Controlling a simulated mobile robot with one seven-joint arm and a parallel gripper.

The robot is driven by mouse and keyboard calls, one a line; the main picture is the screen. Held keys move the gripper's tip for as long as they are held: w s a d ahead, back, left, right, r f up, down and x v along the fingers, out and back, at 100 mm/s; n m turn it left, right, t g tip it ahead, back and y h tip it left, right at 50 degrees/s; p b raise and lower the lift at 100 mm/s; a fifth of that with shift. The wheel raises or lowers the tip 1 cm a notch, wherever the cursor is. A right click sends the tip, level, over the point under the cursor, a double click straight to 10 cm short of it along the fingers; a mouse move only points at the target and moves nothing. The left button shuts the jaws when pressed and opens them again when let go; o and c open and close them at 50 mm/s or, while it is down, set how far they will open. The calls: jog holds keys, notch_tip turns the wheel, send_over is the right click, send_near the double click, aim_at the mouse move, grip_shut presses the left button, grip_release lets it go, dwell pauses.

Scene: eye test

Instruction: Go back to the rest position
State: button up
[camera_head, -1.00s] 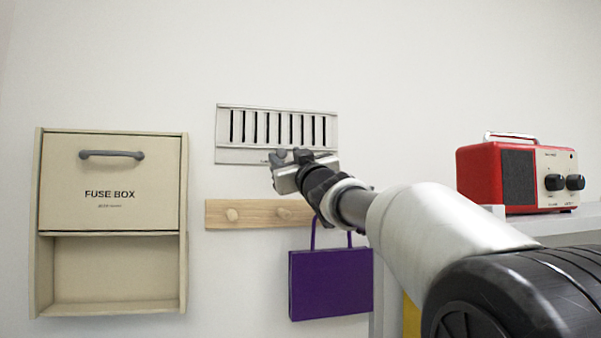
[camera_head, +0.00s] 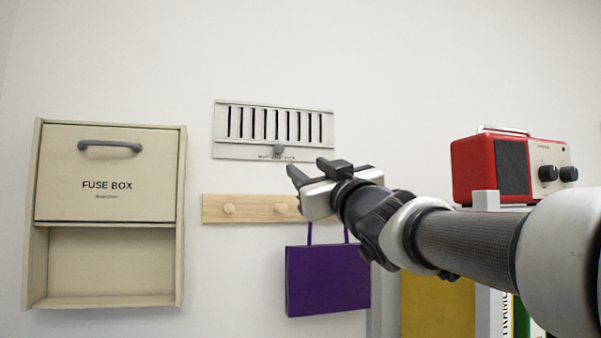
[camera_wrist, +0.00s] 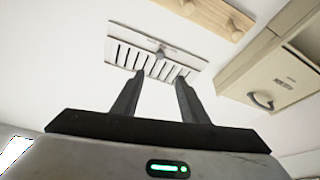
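My gripper (camera_head: 308,168) is in front of the wall, just below and right of the white vent (camera_head: 217,135) in the head view. Its two fingers are apart with nothing between them, as the wrist view (camera_wrist: 160,78) also shows. The vent has a row of dark open slots and a small grey knob (camera_head: 278,149) at its lower edge. The knob also shows in the wrist view (camera_wrist: 160,53), beyond the fingertips and clear of them.
A beige fuse box (camera_head: 108,175) with a shut door and grey handle hangs at left. A wooden peg rail (camera_head: 252,209) holds a purple bag (camera_head: 328,282) below my gripper. A red radio (camera_head: 476,170) and several upright books or binders (camera_head: 438,308) are at right, near my arm.

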dwell(0.3)
jog(key=s+d+f+m+g+h+p, duration=0.1)
jog(key=s+d+f+m+g+h, duration=0.2)
jog(key=f, duration=0.4)
jog(key=s+d+f+m+g+h+p, duration=0.1)
jog(key=s+d+f+h, duration=0.15)
jog(key=d+f, duration=0.3)
jog(key=s+d+f+m+g+h+p, duration=0.1)
jog(key=s+d+f+m+g+h, duration=0.15)
jog(key=f, duration=0.55)
jog(key=s+f+m+g+p, duration=0.1)
jog(key=s+f+g, duration=0.7)
jog(key=s+f, duration=1.1)
jog(key=shift+s+d+f+g+p, duration=0.25)
jog(key=shift+d+g+p, duration=0.15)
jog(key=shift+p, duration=0.1)
